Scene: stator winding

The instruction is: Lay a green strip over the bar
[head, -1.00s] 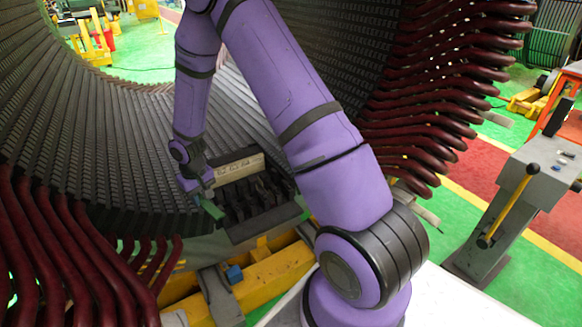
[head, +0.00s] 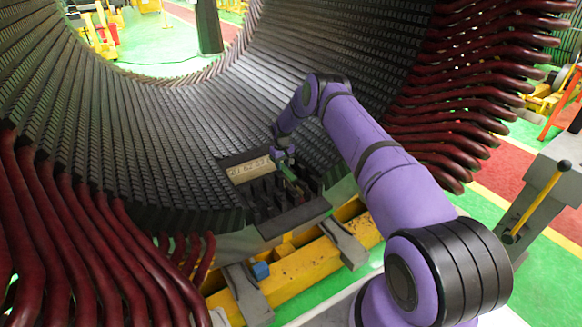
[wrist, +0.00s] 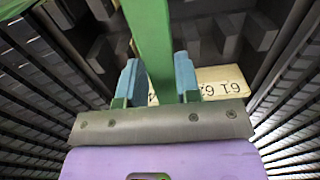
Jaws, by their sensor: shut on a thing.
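My gripper (wrist: 160,88) is shut on a green strip (wrist: 150,35), which runs between its blue fingers and away toward the top of the wrist view. In the head view my gripper (head: 283,160) is inside the stator bore, over the dark slotted tray, and the green strip (head: 290,174) shows small beside it. I cannot make out for certain which part is the bar, or whether the strip touches anything below it.
A dark tray (head: 305,211) with black blocks sits low in the stator bore (head: 160,130). A pale numbered plate (head: 248,171) lies at its back. Dark red coil ends (head: 90,230) flank the bore on both sides. A yellow beam (head: 300,272) runs below.

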